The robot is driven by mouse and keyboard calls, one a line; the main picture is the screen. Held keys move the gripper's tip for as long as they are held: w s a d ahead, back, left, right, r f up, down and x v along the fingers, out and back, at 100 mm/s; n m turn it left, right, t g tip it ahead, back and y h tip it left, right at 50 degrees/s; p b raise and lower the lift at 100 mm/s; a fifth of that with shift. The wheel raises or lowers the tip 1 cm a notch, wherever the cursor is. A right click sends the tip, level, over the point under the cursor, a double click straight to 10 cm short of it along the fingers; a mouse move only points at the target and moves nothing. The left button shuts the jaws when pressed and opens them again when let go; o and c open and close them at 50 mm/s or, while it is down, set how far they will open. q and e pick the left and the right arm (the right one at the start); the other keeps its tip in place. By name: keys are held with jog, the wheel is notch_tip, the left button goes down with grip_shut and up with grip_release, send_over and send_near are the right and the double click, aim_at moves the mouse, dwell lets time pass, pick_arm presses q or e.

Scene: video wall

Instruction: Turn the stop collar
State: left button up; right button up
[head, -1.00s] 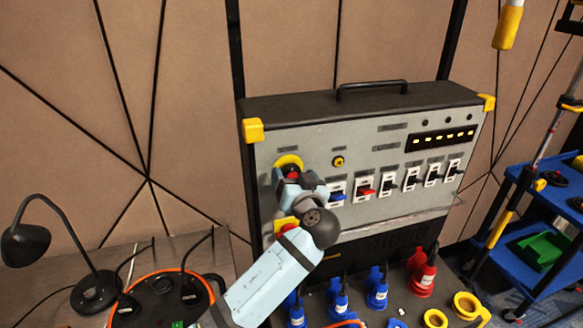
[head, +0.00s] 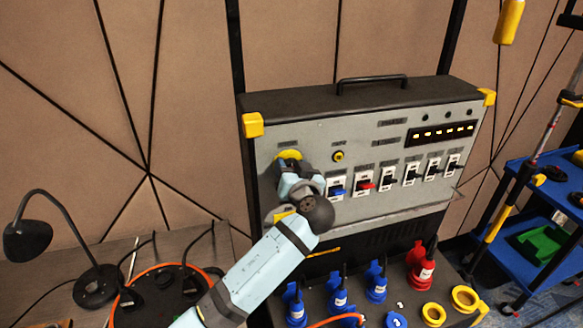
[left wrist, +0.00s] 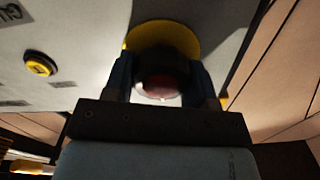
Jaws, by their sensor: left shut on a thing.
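The stop collar (left wrist: 163,68) is a dark ring around a red button (left wrist: 158,88), in front of a round yellow plate (left wrist: 165,36) in the left wrist view. In the head view the yellow plate (head: 289,154) shows at the upper left of the grey panel (head: 320,143), while my gripper mostly hides the collar. My left gripper (head: 292,166) is shut on the collar, one finger on each side of it; the fingers also show in the left wrist view (left wrist: 160,80). My right gripper is not in view.
A row of rocker switches (head: 388,179) lies right of the gripper. Blue plugs (head: 340,297) and a red plug (head: 423,268) stand below. A desk lamp (head: 28,238) and an orange-rimmed cable reel (head: 160,300) are at the left. A blue cart (head: 545,218) stands at the right.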

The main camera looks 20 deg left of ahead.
pick_arm(q)
jog(key=m, duration=0.3)
jog(key=shift+m, duration=0.3)
jog(key=shift+d+m+p, duration=0.1)
jog(key=shift+m+p, duration=0.5)
jog(key=shift+m, duration=1.6)
jog(key=shift+w, duration=0.1)
jog(key=o, duration=0.9)
jog(key=shift+o, duration=0.2)
jog(key=shift+f, duration=0.15)
